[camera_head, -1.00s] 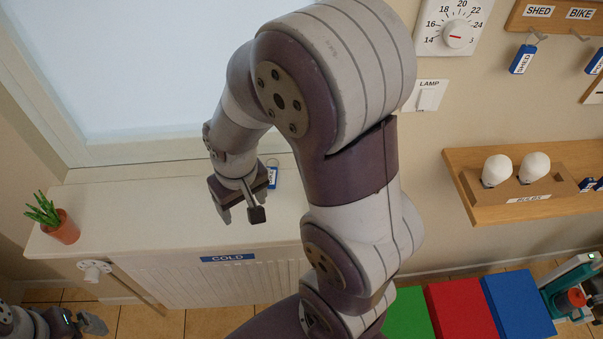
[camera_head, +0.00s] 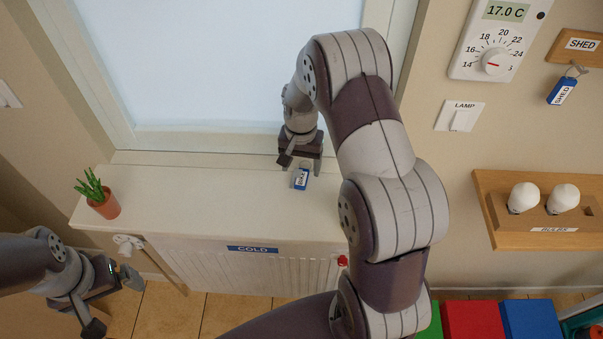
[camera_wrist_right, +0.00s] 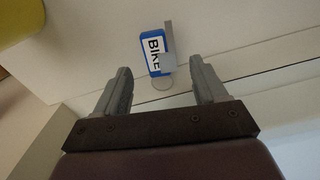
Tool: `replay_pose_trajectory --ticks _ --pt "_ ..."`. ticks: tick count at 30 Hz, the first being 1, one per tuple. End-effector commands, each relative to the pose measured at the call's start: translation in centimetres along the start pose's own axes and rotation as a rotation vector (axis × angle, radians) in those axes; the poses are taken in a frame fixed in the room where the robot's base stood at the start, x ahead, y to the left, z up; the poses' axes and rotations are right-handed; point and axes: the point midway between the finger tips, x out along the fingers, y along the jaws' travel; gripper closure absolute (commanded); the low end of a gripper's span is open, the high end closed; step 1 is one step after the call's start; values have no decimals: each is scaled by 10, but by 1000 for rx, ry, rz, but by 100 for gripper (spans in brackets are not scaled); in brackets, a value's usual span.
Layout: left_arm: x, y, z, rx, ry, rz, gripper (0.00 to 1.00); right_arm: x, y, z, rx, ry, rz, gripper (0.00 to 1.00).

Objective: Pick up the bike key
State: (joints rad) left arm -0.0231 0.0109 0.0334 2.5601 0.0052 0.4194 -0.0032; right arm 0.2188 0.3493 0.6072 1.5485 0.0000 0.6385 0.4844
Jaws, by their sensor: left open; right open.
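The bike key (camera_head: 301,179) lies on the white shelf above the radiator, near the window. It has a blue tag with a white label, and the right wrist view shows the word BIKE on the tag (camera_wrist_right: 155,52), with a grey metal key and a ring. My right gripper (camera_head: 301,165) is open and empty, close to the key on its window side. In the right wrist view its fingers (camera_wrist_right: 161,70) stand on either side of the ring, with the tag just beyond the fingertips. My left gripper (camera_head: 114,303) is open and empty at the lower left, far from the key.
A potted plant (camera_head: 103,203) stands at the shelf's left end. The window (camera_head: 230,70) rises behind the shelf. A shed key (camera_head: 562,90) hangs on the right wall, above a bulb rack (camera_head: 485,200). The shelf between plant and key is clear.

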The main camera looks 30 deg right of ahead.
Motion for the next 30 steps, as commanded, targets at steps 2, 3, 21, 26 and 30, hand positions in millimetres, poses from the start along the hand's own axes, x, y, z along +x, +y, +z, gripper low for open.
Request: replay_pose_trajectory --ticks 2,3,21,26,30 --pt "-11 0 -2 0 1 0 0 10 0 1 -1 -4 2 29" --pt "-12 0 -2 0 1 0 0 16 -1 0 -1 -2 1 29" --pt "-11 0 -1 0 0 0 0 26 -1 0 -1 2 -1 89" --pt "-10 0 -1 0 0 0 0 26 -1 0 -1 2 -1 89" --pt "2 0 0 0 0 0 0 23 -1 2 -2 4 -2 89"
